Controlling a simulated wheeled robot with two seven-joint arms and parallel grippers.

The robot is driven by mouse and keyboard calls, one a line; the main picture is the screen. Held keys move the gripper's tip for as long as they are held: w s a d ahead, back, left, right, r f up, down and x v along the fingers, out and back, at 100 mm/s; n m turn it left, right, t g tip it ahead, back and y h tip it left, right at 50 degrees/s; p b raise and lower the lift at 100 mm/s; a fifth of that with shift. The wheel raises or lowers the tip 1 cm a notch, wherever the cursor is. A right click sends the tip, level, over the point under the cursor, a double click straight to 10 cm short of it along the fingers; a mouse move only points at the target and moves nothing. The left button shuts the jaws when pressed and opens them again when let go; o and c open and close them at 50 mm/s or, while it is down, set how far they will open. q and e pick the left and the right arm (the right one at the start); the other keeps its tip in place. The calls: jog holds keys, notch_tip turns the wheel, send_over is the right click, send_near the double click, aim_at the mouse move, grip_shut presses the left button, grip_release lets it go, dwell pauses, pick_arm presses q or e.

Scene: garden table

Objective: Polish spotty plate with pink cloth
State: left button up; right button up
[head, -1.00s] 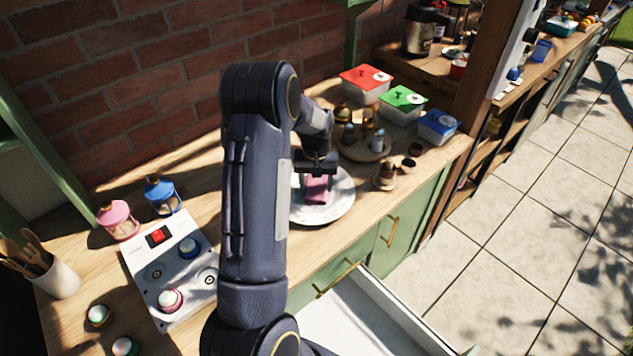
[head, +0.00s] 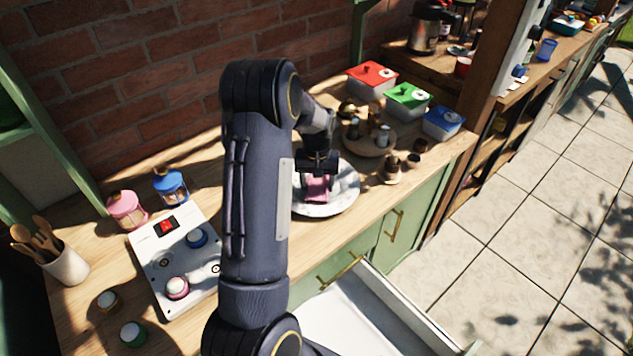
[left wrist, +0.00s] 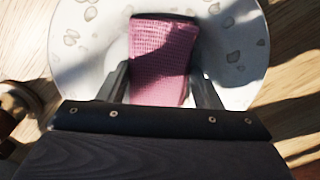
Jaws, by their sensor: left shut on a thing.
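The spotty plate (head: 343,201) is white and lies on the wooden counter, partly hidden behind my left arm in the head view. Brownish spots show on the plate (left wrist: 82,62) in the left wrist view. The pink cloth (head: 318,189) is over the plate in my left gripper (head: 317,178). In the left wrist view the cloth (left wrist: 160,55) is a folded textured pad between the two fingers of the gripper (left wrist: 160,88). I cannot tell whether the cloth presses on the plate. My right gripper does not show.
A white panel with knobs (head: 165,260) and pink (head: 127,210) and blue (head: 171,187) lanterns stand left. A round wooden stand with jars (head: 370,144) and lidded boxes (head: 408,97) stand beyond the plate. An open drawer (head: 345,318) juts out below the counter.

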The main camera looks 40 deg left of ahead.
pick_arm(q)
jog(key=shift+w+d+r, duration=0.1)
jog(key=shift+d+r, duration=0.1)
jog(key=shift+d, duration=0.05)
notch_tip(320, 180, up, 4)
jog(key=shift+a+f+p, duration=0.15)
jog(key=shift+p, duration=0.65)
jog(key=shift+r+p, duration=0.35)
jog(key=shift+r, duration=0.15)
jog(key=shift+r+p, duration=1.45)
jog(key=shift+r, duration=0.65)
